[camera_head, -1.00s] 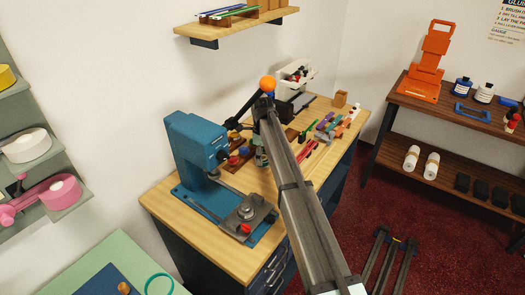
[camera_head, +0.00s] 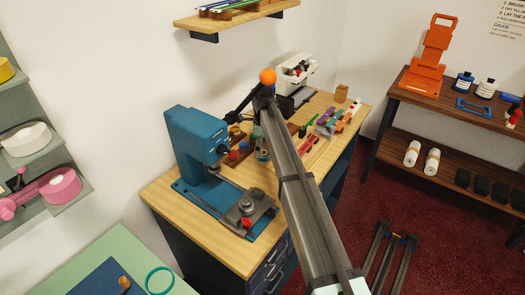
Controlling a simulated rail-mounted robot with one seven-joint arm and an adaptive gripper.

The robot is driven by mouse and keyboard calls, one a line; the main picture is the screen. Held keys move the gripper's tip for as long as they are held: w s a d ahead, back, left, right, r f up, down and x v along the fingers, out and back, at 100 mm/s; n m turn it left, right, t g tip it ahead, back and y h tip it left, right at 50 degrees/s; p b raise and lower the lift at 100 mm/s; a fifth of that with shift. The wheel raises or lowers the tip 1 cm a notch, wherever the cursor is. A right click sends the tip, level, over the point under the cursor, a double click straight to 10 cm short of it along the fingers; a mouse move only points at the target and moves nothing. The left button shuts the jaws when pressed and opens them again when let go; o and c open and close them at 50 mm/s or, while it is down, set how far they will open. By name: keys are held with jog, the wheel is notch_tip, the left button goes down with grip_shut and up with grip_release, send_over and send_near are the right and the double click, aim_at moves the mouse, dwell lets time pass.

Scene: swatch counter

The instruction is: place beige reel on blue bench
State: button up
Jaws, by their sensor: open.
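An off-white reel (camera_head: 27,139), the palest one in view and probably the beige one, sits on a grey-green shelf unit at the left edge. The bench with the dark blue drawer front and light wood top (camera_head: 160,189) stands in the middle; a blue press (camera_head: 190,140) takes up its near left part. A long grey beam crosses in front of the bench and hides part of its top and right side. I cannot make out my gripper or its fingertips, and nothing is seen held.
A pink reel (camera_head: 66,186) and a yellow one (camera_head: 5,69) share the shelf unit. Tools crowd the bench's back; its front left strip is bare. A pale green table (camera_head: 62,283) is at lower left.

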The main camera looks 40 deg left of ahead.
notch_tip(320, 180, up, 10)
jog(key=b, duration=0.2)
jog(key=shift+r, duration=0.25)
